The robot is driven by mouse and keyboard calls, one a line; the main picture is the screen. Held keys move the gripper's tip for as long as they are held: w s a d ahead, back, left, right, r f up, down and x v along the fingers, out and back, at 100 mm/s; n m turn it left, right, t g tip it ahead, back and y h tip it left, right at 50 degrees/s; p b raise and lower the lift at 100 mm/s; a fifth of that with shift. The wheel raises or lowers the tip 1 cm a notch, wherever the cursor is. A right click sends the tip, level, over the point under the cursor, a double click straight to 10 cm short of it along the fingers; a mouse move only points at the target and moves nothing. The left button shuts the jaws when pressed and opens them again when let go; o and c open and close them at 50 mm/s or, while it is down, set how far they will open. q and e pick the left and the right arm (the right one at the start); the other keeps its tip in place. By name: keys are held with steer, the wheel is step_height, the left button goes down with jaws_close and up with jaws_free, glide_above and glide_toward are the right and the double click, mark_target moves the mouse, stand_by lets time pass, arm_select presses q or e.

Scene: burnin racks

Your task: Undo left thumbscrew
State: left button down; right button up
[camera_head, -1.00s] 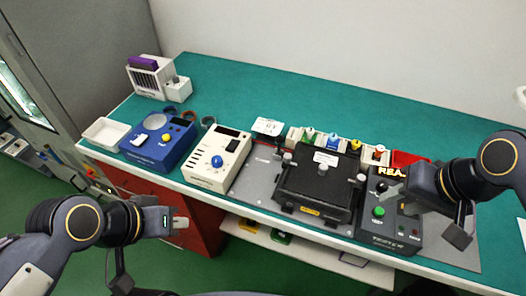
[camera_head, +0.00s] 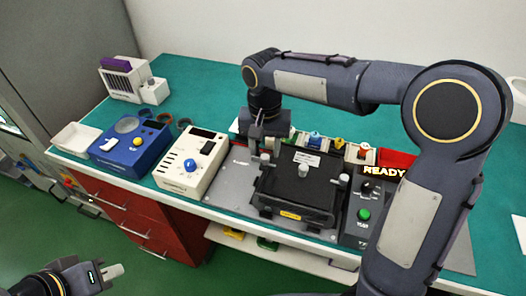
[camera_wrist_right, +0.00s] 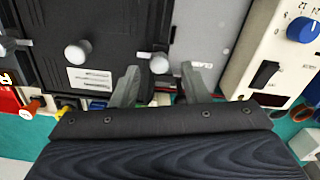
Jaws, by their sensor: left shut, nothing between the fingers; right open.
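The black fixture (camera_head: 290,193) has silvery round thumbscrew knobs along its top. The left thumbscrew (camera_head: 265,157) stands at its back left edge; it also shows in the right wrist view (camera_wrist_right: 160,63). A centre knob (camera_head: 303,170) is on the lid. My right gripper (camera_head: 265,140) is open above and behind the left thumbscrew. In the right wrist view its two fingers (camera_wrist_right: 158,88) point towards the left thumbscrew, which appears between the tips, not clamped. My left gripper (camera_head: 113,271) is shut and empty at the bottom left, off the bench.
A dark tester (camera_head: 363,228) with a green button and a lit READY sign stands right of the fixture. A cream box (camera_head: 190,163) and a blue box (camera_head: 130,148) stand left. Several coloured connectors (camera_head: 315,141) line the back. My right arm crosses over the right side.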

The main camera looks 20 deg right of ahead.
steer(key=shift+f, duration=1.1)
steer(key=shift+c, duration=0.2)
jaws_close()
